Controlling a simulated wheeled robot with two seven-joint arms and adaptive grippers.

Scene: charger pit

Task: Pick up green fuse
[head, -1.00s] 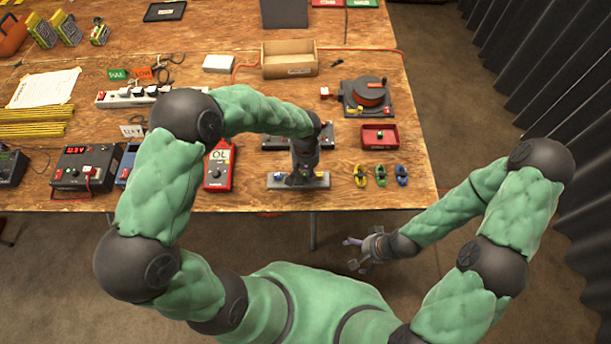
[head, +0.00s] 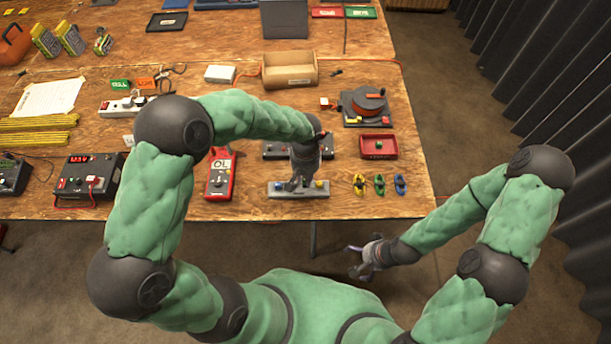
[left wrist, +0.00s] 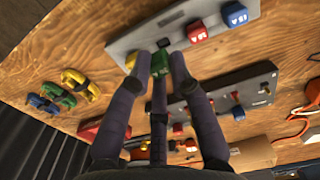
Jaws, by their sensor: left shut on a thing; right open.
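A grey fuse holder (head: 298,194) lies near the table's front edge; it also shows in the left wrist view (left wrist: 215,38). It carries a blue fuse (left wrist: 236,14), a red fuse (left wrist: 197,30) and a yellow fuse (left wrist: 130,60). A dark slot shows between red and yellow. My left gripper (head: 297,184) is over the holder, its fingers (left wrist: 160,66) shut on the green fuse (left wrist: 160,60). The fuse appears beside the dark slot; I cannot tell its exact height. In the head view my gripper hides it. My right gripper (head: 368,258) is open and empty, off the table's front.
A red tray (head: 378,158) with a small green piece and several coloured clips (head: 379,184) are right of the holder. A dark block (head: 272,149) lies behind it. A red meter (head: 220,175) stands left, a cable reel (head: 367,104) behind right.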

